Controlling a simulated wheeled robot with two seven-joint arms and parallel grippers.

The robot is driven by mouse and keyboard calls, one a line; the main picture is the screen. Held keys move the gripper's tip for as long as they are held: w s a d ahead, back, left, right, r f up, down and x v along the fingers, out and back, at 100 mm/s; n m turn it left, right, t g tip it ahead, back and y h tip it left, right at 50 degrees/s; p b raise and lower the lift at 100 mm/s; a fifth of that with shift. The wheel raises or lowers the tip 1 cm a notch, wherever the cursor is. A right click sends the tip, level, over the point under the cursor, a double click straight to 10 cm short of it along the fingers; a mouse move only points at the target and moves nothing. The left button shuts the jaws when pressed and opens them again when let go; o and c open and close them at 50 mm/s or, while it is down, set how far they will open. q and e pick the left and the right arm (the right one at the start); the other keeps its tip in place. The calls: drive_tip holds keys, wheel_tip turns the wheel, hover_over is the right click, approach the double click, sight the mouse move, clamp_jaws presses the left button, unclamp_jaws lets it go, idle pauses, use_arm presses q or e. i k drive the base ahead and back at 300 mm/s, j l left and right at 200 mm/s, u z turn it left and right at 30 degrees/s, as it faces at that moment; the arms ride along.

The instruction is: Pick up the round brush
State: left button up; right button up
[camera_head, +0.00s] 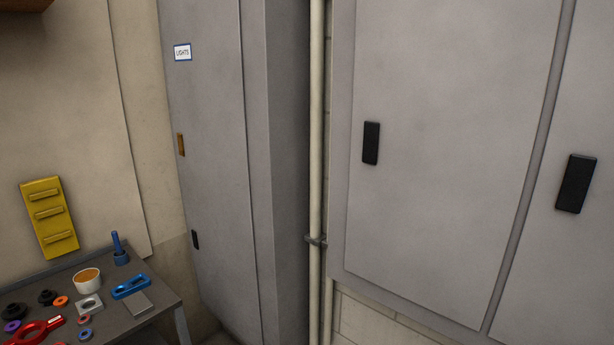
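An upright blue handle (117,243) with a wider dark blue lower end stands at the back right of the grey workbench (158,318). It may be the round brush, but its bristles cannot be made out at this size. No other item in view is clearly a round brush. Neither of my grippers is in view.
Near the handle are a white cup (88,280), a blue slotted part (131,287) and a grey plate (137,304). Several rings and a red tool (36,331) lie to the left. Grey cabinets (440,150) and a vertical pipe (316,120) stand right of the bench.

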sight(120, 252)
drive_tip(key=i+j+u, duration=0.25)
drive_tip(key=u, duration=0.15)
drive_tip(key=i+j+u, duration=0.1)
drive_tip(key=i+u, duration=0.65)
drive_tip(key=k+j, duration=0.05)
